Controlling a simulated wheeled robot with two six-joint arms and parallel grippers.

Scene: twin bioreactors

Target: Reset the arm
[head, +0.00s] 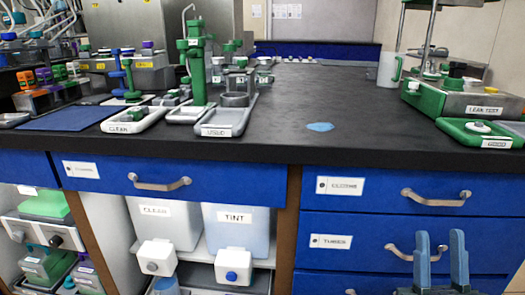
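My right gripper (440,264) shows at the lower right, in front of the blue drawers. Its two blue-grey fingers point up and stand apart with an empty gap between them. The rest of my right arm is below the picture's edge. My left gripper is not in view.
A black bench top (350,100) runs back, mostly clear in the middle, with a small blue patch (320,127) on it. Trays with green-capped gear (198,70) stand at left. A leak test unit (480,103) and green tray (455,127) stand at right. Drawer handles (436,198) jut out below.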

